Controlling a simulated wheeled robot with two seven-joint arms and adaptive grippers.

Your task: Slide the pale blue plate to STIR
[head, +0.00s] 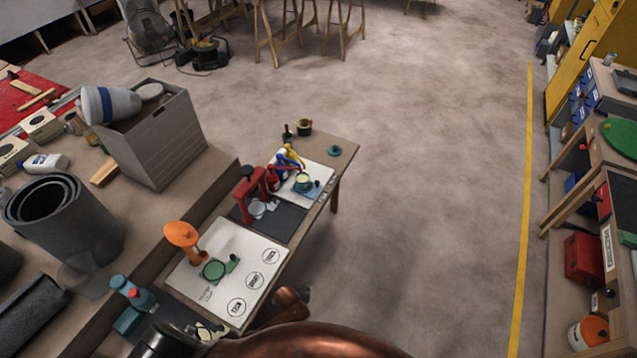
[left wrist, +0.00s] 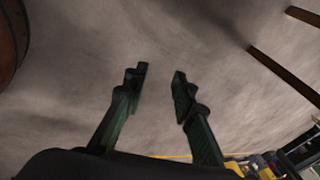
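A pale blue plate (head: 313,193) lies on a white board (head: 322,172) toward the far end of the narrow bench in the head view. A small green-and-cream pot (head: 303,182) stands on or right beside it; I cannot tell which. Small dark marks show along the board's near right edge, too small to read, so I cannot pick out STIR. In the left wrist view my left gripper (left wrist: 160,82) is open and empty, its fingers apart over bare floor. The plate is not in that view. I cannot make out my right gripper in either view.
A red press (head: 247,194) and blue, yellow and red bottles stand left of the plate. A nearer white board (head: 205,285) has printed circles, a green dish (head: 214,269) and an orange item (head: 182,237). A grey box (head: 160,140) stands left.

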